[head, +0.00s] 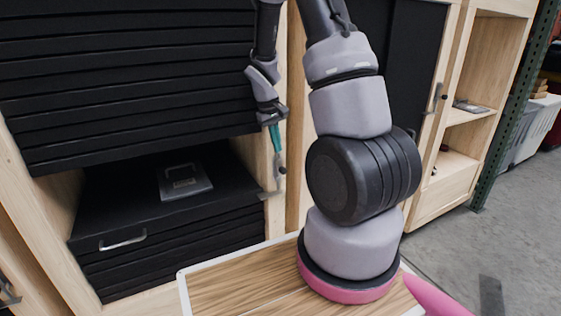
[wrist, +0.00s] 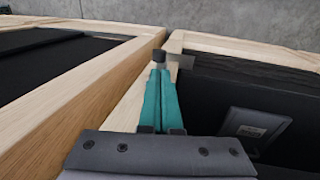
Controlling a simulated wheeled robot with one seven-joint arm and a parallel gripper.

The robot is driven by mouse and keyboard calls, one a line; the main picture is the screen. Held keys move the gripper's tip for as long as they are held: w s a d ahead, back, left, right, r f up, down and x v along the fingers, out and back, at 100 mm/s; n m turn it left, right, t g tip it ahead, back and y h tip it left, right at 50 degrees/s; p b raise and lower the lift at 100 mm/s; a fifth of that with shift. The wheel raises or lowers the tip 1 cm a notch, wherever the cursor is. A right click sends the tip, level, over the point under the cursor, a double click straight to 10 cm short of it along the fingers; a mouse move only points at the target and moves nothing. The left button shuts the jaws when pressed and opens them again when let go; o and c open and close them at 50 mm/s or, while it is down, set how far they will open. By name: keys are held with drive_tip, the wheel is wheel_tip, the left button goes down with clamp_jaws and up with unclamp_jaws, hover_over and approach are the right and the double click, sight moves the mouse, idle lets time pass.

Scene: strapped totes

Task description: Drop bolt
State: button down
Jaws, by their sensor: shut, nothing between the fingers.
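My gripper (head: 277,150) points down in front of the light wooden post of the cabinet, right of the open black compartment. Its teal fingers are together and hold nothing. In the wrist view the closed fingers (wrist: 161,78) point at a small dark knob-like piece (wrist: 159,56), which looks like part of the bolt. The same dark piece (head: 282,170) shows just below the fingertips in the head view. A small grey metal plate (head: 270,194) sticks out from the post below it and also shows in the wrist view (wrist: 183,61). I cannot tell whether the fingertips touch the dark piece.
A black slatted shutter (head: 130,75) covers the upper cabinet. My wood-topped base is below. Open shelves (head: 470,110) and grey floor are at right.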

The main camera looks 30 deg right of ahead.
sight(281, 170)
drive_tip(key=f, duration=0.3)
drive_tip(key=d+f, duration=0.1)
drive_tip(key=f, duration=0.2)
drive_tip(key=shift+d+f, duration=0.15)
drive_tip(key=shift+s+f, duration=0.1)
drive_tip(key=shift+f, duration=1.6)
wheel_tip(281, 170, up, 14)
drive_tip(key=a, duration=0.2)
drive_tip(key=shift+a, duration=0.4)
